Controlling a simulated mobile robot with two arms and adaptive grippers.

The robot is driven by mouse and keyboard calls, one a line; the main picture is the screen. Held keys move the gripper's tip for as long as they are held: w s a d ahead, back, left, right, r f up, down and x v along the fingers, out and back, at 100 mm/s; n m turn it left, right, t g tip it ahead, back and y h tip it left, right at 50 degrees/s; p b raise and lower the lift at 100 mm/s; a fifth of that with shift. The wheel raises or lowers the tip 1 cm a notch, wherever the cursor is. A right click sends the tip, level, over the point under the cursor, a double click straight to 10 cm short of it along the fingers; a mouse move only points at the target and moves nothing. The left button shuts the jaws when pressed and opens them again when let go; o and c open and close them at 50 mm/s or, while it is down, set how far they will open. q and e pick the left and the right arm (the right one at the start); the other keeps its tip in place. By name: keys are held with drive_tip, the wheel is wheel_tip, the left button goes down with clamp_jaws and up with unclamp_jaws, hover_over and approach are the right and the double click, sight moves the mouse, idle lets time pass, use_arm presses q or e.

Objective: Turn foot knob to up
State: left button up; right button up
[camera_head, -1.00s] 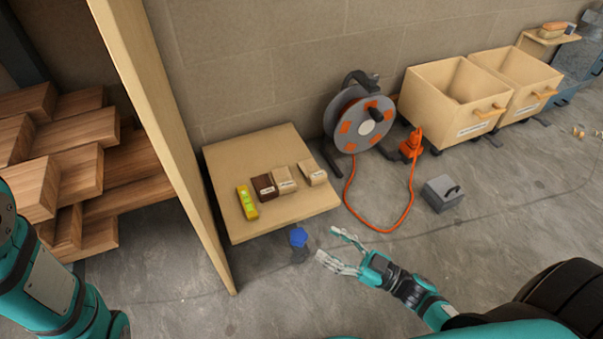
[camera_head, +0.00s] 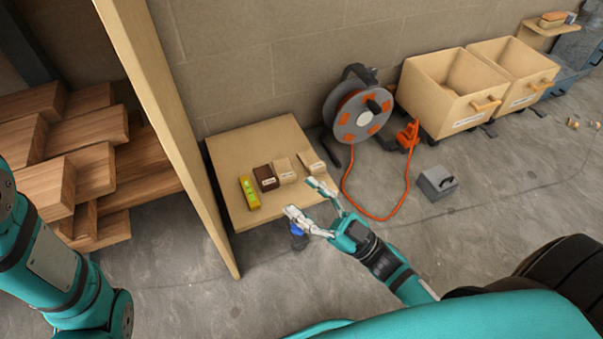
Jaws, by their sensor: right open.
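A blue knob (camera_head: 297,241), which looks like the foot knob, is low at the front edge of the low wooden table (camera_head: 240,148). My right gripper (camera_head: 301,198) is open, with its two fingers spread and nothing between them. In the picture it lies over the table's front right corner, and one finger covers the upper part of the knob. I cannot tell whether it touches the knob, or which way the knob is set. My left arm shows at the left edge, but its gripper is out of view.
A yellow-green level (camera_head: 249,192) and several small blocks (camera_head: 285,171) lie on the table. A tall wooden panel (camera_head: 170,130) stands left of it, with stacked planks (camera_head: 90,172) beyond. A cable reel (camera_head: 358,112) with an orange cable and a grey box (camera_head: 437,183) are to the right.

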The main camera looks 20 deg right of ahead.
wheel_tip(320, 180, up, 7)
drive_tip(key=a+t+y+p, duration=0.1)
drive_tip(key=shift+s+a+r+n+p, duration=0.2)
drive_tip(key=shift+s+n+p, duration=0.1)
drive_tip(key=shift+s+p, duration=0.1)
